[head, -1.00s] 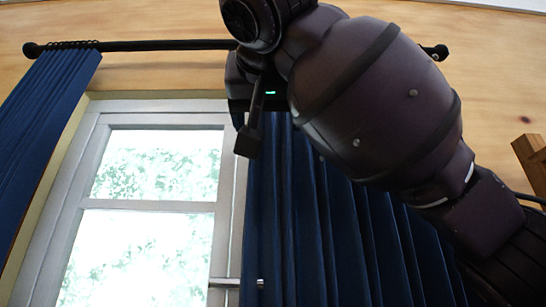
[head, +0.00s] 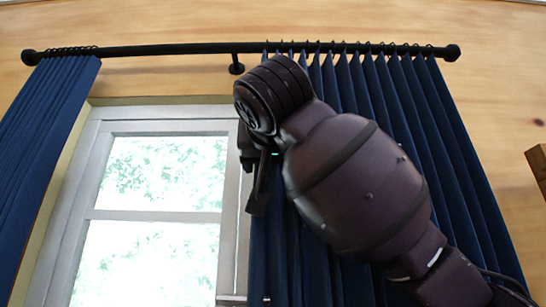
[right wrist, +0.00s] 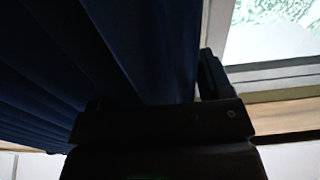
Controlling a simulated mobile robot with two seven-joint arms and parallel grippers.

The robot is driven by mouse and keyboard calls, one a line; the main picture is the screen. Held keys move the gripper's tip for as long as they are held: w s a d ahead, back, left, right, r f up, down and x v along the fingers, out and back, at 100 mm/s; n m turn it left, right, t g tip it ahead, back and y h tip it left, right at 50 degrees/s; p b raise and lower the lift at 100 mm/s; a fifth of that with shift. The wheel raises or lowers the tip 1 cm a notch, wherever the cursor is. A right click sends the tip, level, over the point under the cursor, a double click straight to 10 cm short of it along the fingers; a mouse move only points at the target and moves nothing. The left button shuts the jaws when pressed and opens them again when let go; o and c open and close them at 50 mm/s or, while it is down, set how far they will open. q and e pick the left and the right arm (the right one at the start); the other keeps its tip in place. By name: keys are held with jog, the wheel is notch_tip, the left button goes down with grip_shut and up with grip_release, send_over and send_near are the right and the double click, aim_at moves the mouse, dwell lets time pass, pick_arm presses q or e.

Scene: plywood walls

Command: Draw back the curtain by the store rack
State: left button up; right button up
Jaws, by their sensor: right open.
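The right dark blue curtain (head: 400,120) hangs in folds from rings on the black rod (head: 160,48), right of the window's bright panes. My right arm covers part of it. My right gripper (head: 262,196) is open at the curtain's left edge, beside the window frame. One finger shows against that edge; the other is hidden in the head view. In the right wrist view the curtain (right wrist: 100,50) fills the left, and one finger stands at its edge (right wrist: 208,75). I cannot tell how much cloth lies between the fingers. The left curtain (head: 45,120) is bunched at the rod's left end. My left gripper is out of view.
The white-framed window (head: 150,215) lies between the curtains. A rod bracket (head: 236,66) sits above it. A wooden piece (head: 538,168) stands at the far right edge; I cannot tell whether it is the rack. Plywood wall (head: 500,110) is bare right of the rod.

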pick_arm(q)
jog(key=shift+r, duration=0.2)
pick_arm(e)
jog(key=shift+w, duration=1)
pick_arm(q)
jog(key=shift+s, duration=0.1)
